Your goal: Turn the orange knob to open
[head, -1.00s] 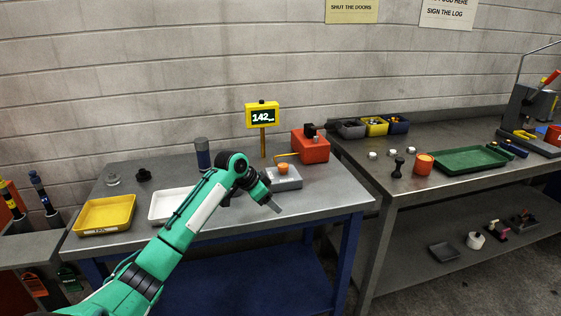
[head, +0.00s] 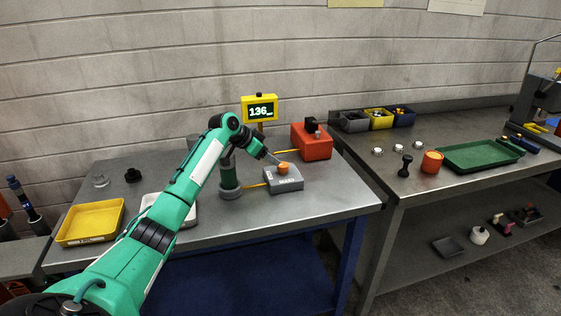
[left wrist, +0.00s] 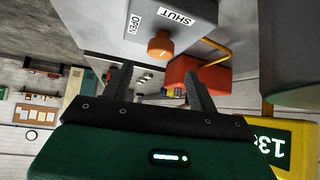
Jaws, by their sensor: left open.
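The orange knob (head: 283,168) sits on top of a grey valve box (head: 286,183) on the left bench. In the left wrist view the knob (left wrist: 160,46) shows a small pale mark, and the box bears OPEN and SHUT labels; the mark's exact direction is hard to tell. My left gripper (head: 274,160) is just left of and behind the knob in the head view. In the left wrist view its two fingers (left wrist: 157,78) are apart and empty. The knob lies beyond the fingertips, roughly between them, and appears apart from them. My right gripper is out of view.
A yellow display (head: 261,110) reading 136 stands behind the box. Yellow (head: 91,222) and white trays lie farther left. The bench's front right is clear.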

